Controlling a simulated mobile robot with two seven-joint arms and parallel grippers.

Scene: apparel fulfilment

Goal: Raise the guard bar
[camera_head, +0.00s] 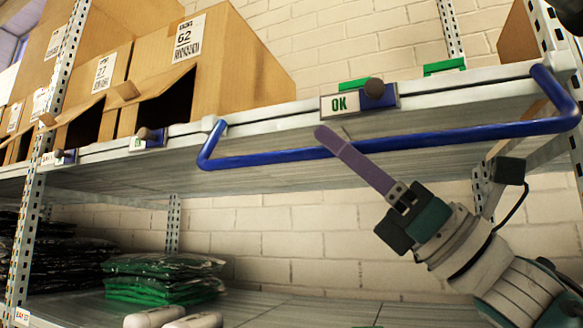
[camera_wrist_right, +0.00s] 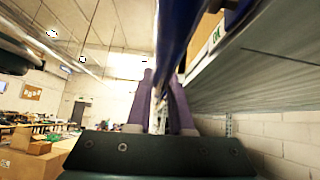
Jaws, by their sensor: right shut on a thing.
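The blue guard bar (camera_head: 270,157) is a wide U-shaped rail hinged at both ends on the front edge of the upper shelf. Its long run hangs a little below that edge. My right gripper (camera_head: 326,138) comes from the lower right, with its long purple fingers closed on the bar left of its middle. In the right wrist view the bar (camera_wrist_right: 175,40) runs between the two purple fingers (camera_wrist_right: 160,98). The fingers hide a short piece of the bar. My left gripper is in neither view.
An OK label (camera_head: 339,103) and a knob (camera_head: 374,89) sit on the shelf edge above the bar. Cardboard boxes (camera_head: 225,60) stand on the upper shelf at left. Bagged green garments (camera_head: 160,280) lie on the lower shelf. A perforated post (camera_head: 570,110) stands at right.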

